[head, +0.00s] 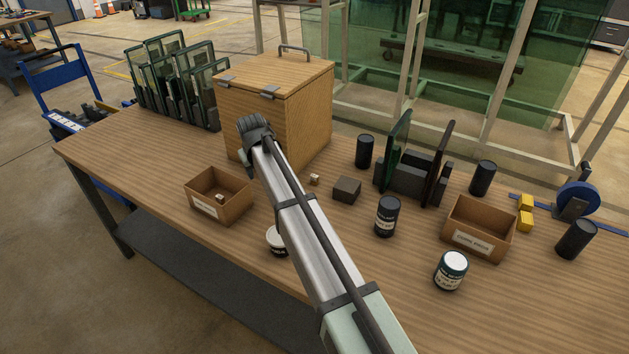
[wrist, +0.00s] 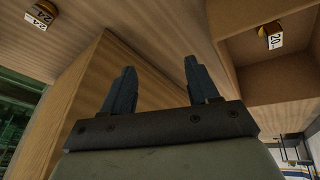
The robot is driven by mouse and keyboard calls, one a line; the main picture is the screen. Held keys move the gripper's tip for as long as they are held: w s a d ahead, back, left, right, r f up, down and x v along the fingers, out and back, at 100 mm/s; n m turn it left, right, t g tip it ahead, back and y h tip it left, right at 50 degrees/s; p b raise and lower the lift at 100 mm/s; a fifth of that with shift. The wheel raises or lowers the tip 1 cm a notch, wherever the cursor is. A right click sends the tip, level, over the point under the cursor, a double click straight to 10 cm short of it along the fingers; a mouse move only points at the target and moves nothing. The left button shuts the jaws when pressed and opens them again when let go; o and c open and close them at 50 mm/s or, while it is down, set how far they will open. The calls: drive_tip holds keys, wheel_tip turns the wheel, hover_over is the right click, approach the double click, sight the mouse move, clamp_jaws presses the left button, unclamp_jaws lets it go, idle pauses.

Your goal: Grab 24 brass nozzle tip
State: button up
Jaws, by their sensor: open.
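A small brass-coloured piece with a white label reading 24 (wrist: 40,14) shows at the top left of the wrist view. In the head view, a small pale piece (head: 315,180) that appears to be the same one lies on the table in front of the wooden box. A similar piece labelled 20 (wrist: 271,35) sits inside an open bin at the right of the wrist view. My gripper (wrist: 158,75) is open with nothing between its fingers. In the head view my arm end is in front of the wooden box, and the fingertips are hidden.
The lidded wooden box (head: 288,95) stands close behind my gripper. The open bin (head: 219,212) is at left. A dark block (head: 347,190), a dark jar (head: 387,216) and a rack of panels (head: 410,180) stand to the right. A white-lidded jar (head: 276,241) is partly behind my arm.

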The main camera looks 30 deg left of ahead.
drive_tip(key=d+n+g+h, duration=0.2)
drive_tip(key=d+g+h, duration=0.1)
drive_tip(key=d, duration=0.3)
wheel_tip(320, 180, up, 6)
drive_tip(key=n, duration=0.3)
hover_over(315, 176)
drive_tip(key=shift+g, duration=0.3)
drive_tip(key=f, duration=0.8)
drive_tip(key=shift+w+a+f, duration=0.1)
drive_tip(key=shift+a+f, duration=0.15)
drive_tip(key=shift+a, duration=0.05)
drive_tip(key=shift+d+f, duration=0.2)
drive_tip(key=shift+f, duration=2.3)
drive_tip(key=shift+c, duration=0.2)
clamp_jaws()
